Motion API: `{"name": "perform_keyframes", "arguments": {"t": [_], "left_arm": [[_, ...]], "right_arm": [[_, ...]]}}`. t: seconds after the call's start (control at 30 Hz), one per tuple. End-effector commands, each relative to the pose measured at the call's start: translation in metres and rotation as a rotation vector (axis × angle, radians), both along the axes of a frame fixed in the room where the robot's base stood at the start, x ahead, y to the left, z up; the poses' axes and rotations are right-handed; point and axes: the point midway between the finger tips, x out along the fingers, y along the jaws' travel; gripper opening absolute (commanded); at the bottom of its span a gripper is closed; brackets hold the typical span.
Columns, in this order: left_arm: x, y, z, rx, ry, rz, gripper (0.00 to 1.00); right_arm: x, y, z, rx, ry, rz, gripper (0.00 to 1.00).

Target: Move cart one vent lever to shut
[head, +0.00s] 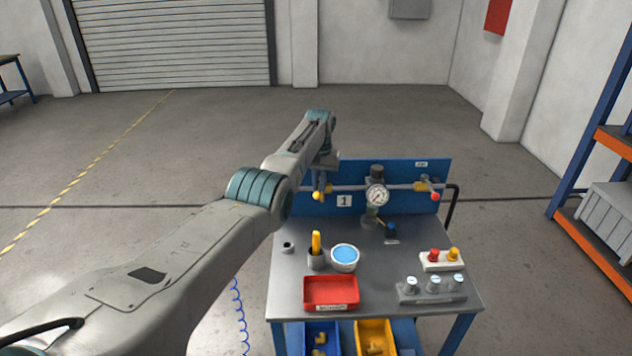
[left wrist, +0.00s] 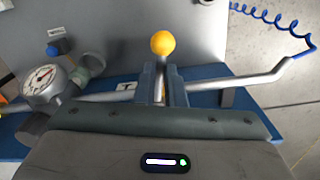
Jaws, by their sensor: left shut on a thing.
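Cart one (head: 375,272) carries a blue back panel (head: 300,208) marked "1", with a pipe across it. At the pipe's left is a lever with a yellow ball end (head: 317,196). My left gripper (head: 320,187) is shut on this lever. In the left wrist view the yellow ball (left wrist: 163,43) sticks out past the gripper's two fingers (left wrist: 163,84), pointing up in the picture, across the pipe. A red-ended lever (head: 435,196) is at the pipe's right end. I cannot read which lever is labelled vent. My right gripper is not in view.
A round gauge (head: 377,195) stands mid-pipe, right of my gripper, with a blue knob (head: 391,229) below it. The cart top holds a red tray (head: 330,291), a blue-filled bowl (head: 344,256) and a cup (head: 316,260). A shelf rack (head: 590,235) stands at right.

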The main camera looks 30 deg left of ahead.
Motion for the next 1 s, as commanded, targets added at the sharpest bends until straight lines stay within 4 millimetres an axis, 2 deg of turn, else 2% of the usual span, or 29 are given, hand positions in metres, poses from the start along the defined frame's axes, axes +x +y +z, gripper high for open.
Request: {"name": "perform_keyframes", "arguments": {"t": [0.2, 0.43, 1.0], "left_arm": [[0.003, -0.007, 0.0, 0.0, -0.004, 0.138, 0.0], [0.005, -0.012, 0.001, 0.001, -0.005, 0.223, 0.0], [0.006, -0.013, 0.002, 0.0, -0.005, 0.255, 0.0]], "right_arm": [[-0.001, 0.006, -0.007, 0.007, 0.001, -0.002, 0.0], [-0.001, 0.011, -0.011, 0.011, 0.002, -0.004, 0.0], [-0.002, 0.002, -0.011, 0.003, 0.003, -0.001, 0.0]]}}
